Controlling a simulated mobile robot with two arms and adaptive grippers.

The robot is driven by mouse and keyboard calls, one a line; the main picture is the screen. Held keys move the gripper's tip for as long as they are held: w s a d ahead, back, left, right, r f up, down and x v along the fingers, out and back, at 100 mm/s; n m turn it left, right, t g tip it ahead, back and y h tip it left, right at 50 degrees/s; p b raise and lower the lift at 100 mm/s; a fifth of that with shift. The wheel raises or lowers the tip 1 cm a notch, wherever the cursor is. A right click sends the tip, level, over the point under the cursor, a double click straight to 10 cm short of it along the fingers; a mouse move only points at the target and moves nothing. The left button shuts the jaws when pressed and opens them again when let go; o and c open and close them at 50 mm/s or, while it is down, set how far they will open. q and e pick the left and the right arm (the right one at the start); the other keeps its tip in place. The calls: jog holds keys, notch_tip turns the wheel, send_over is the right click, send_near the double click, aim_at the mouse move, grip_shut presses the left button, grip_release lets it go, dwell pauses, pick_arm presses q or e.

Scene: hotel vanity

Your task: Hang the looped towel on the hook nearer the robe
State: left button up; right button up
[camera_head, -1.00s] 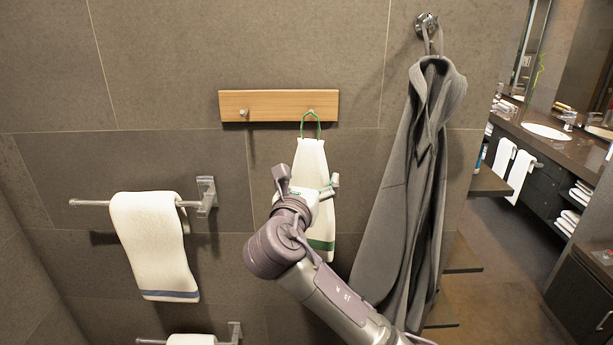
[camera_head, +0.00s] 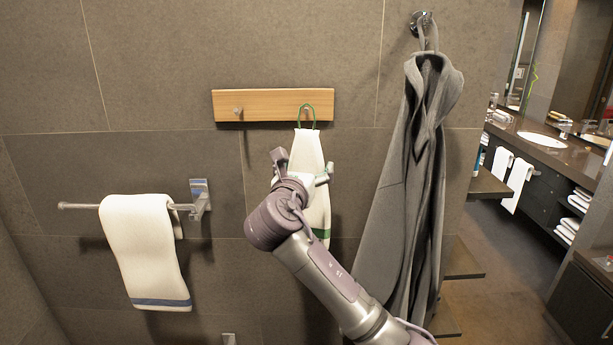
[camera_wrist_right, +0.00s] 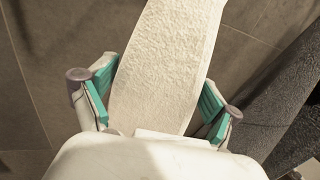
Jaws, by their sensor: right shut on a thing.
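The looped towel (camera_head: 309,155) is white with a green band low down and a green loop (camera_head: 300,118) at its top. It hangs upright below the wooden hook rail (camera_head: 270,105). The loop's top overlaps the right hook (camera_head: 306,109), the one nearer the grey robe (camera_head: 400,190); I cannot tell whether it is around the hook or in front of it. The left hook (camera_head: 238,110) is bare. My right gripper (camera_head: 302,177) is shut on the towel's middle. In the right wrist view, towel cloth (camera_wrist_right: 165,65) lies between the teal finger pads (camera_wrist_right: 158,100).
The robe hangs from a round wall hook (camera_head: 423,22) right of the rail, close to my right arm. A white towel (camera_head: 148,250) hangs on a metal bar (camera_head: 80,206) at left. Shelves (camera_head: 488,187) and a vanity counter (camera_head: 520,150) stand at right.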

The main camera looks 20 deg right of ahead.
jog(key=shift+w+d+f+b, duration=0.15)
jog(key=shift+w+b, duration=0.2)
jog(key=shift+w, duration=0.2)
jog(key=shift+w+d+b, duration=0.1)
jog(key=shift+w+b, duration=0.2)
jog(key=shift+w, duration=0.2)
jog(key=shift+w+p, duration=0.2)
jog(key=shift+p, duration=0.15)
jog(key=shift+w+d+f+p, duration=0.15)
jog(key=shift+w+f+p, duration=0.15)
jog(key=shift+f+p, duration=0.15)
jog(key=o, duration=1.2)
